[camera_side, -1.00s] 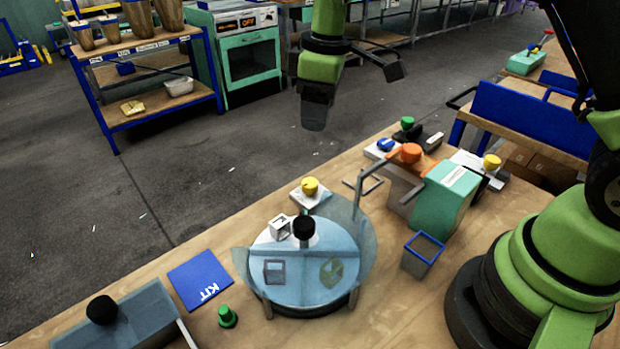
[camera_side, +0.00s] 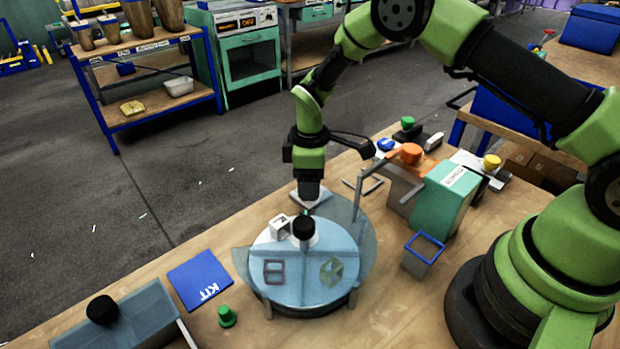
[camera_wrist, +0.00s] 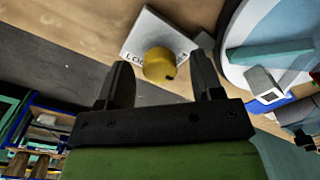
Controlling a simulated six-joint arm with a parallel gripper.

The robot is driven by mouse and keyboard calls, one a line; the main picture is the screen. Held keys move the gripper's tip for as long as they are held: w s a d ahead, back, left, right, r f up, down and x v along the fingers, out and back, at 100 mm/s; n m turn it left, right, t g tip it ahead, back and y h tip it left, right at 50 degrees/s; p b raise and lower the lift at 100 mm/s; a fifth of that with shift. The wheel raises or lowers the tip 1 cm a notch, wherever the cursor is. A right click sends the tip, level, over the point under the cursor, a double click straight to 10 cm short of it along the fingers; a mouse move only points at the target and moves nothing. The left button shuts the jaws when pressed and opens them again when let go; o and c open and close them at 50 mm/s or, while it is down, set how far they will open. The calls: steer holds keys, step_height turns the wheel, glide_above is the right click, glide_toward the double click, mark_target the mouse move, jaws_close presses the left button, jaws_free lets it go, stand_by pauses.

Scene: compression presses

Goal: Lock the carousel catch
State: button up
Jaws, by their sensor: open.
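The catch is a yellow knob (camera_wrist: 158,63) on a white plate (camera_wrist: 150,35) with black lettering, only partly readable. My gripper (camera_wrist: 163,60) is open, with one finger on each side of the knob in the wrist view. A gap shows between the knob and each finger; how far down the fingers reach is unclear. In the side view my gripper (camera_side: 308,190) points down over the white plate (camera_side: 311,200) and hides the knob. The round carousel (camera_side: 300,270), with a pale blue top and a black hub knob (camera_side: 303,227), stands just in front of the plate.
A clear curved guard (camera_side: 357,240) edges the carousel. A small white block (camera_side: 280,227) sits on it near my gripper. A teal box (camera_side: 445,200) and an orange knob (camera_side: 411,153) stand to the right. A blue KIT mat (camera_side: 200,278) and green knob (camera_side: 227,316) lie left.

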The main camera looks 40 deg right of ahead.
steer(key=shift+f, duration=0.15)
steer(key=c, duration=0.9)
steer(key=shift+m, duration=0.4)
steer(key=m, duration=0.3)
steer(key=shift+m, duration=0.3)
steer(key=m, duration=0.4)
steer(key=shift+m, duration=0.3)
steer(key=m, duration=0.4)
steer(key=shift+m, duration=2.5)
